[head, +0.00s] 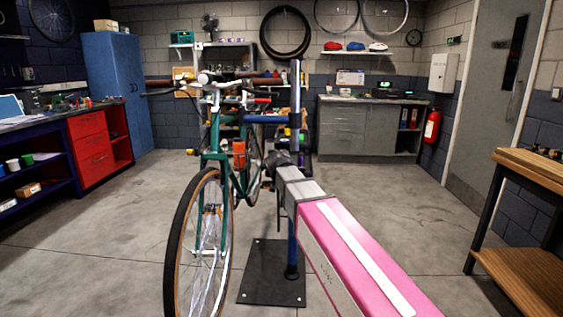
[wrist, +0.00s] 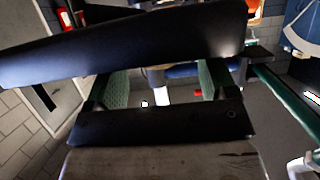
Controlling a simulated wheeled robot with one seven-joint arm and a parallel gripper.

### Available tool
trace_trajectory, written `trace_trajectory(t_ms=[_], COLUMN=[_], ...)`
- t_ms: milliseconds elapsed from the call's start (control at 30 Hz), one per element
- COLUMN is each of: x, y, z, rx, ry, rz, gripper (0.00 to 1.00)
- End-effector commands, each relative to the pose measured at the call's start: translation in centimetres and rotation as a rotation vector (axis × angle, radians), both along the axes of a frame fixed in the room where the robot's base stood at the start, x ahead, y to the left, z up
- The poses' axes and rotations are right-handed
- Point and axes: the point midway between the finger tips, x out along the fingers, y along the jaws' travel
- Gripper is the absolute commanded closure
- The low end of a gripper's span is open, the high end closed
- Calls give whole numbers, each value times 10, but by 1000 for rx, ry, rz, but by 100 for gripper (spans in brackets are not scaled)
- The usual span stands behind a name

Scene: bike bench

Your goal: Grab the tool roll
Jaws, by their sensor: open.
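I cannot pick out the tool roll for certain in either view. My gripper (wrist: 162,82) is open in the wrist view, with green pads on its two fingers and no object clearly held between them. A dark blue rounded bar (wrist: 120,48) crosses close in front of it; I cannot tell whether it is part of the stand. In the head view my gripper (head: 284,160) is at the far end of my pink arm, beside the blue repair stand (head: 292,225) and the bike, and its fingers are mostly hidden.
A green bicycle (head: 214,150) stands close left of my arm. A grey cabinet (head: 345,130) is at the back, a red drawer unit (head: 90,145) at left and a wooden bench (head: 535,170) at right. Floor right of my arm is clear.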

Motion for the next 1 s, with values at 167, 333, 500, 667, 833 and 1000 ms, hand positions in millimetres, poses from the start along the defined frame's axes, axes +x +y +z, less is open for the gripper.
trace_trajectory(t_ms=[167, 333, 500, 667, 833, 1000], x=[15, 38, 47, 46, 46, 46], y=[0, 0, -1, -1, -1, -1], z=[-6, -16, -21, -20, -20, -20], rx=[0, 0, 0, 0, 0, 0], ry=[0, 1, 0, 0, 0, -1], rz=[0, 0, 1, 1, 0, 1], gripper=[22, 22, 22, 22, 68, 68])
